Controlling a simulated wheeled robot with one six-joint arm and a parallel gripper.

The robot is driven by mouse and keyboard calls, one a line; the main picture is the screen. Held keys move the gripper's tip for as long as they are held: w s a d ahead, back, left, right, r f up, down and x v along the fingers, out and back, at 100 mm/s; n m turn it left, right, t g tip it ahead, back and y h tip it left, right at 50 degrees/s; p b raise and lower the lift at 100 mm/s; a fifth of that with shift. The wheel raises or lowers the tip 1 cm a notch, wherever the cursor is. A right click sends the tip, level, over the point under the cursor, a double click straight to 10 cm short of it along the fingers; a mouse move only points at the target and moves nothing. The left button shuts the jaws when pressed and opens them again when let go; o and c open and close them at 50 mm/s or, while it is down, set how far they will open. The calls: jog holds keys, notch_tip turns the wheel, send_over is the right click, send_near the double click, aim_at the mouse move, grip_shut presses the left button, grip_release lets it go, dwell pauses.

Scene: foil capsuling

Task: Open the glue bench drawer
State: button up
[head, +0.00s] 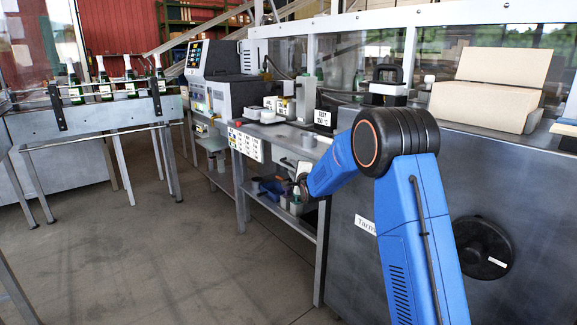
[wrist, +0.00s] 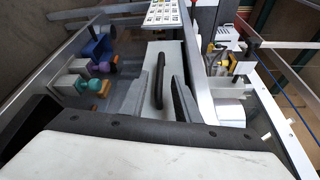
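The glue bench (head: 310,150) stands in the middle of the head view, with a grey tabletop and a shelf below. In the wrist view its drawer front (wrist: 171,55) is a plain light grey panel with an upright-looking black bar handle (wrist: 160,88). My gripper (wrist: 160,78) is open, with one grey finger on each side of the handle. I cannot tell whether either finger touches it. The drawer looks shut. In the head view my blue arm reaches down to the bench front, and my gripper (head: 298,188) is small and partly hidden there.
A white labelled panel (head: 245,143) sits on the bench front beside the drawer; the wrist view shows it too (wrist: 166,12). Coloured items, one a blue thing (wrist: 98,47), lie on the lower shelf. A grey machine cabinet (head: 350,240) stands close on the right. The floor at left is clear.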

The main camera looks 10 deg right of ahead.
aim_at(290, 165)
jog(key=w, duration=0.4)
jog(key=w+a, duration=0.1)
jog(key=w, duration=0.1)
jog(key=shift+w+f, duration=0.3)
jog(key=shift+w, duration=0.05)
grip_shut()
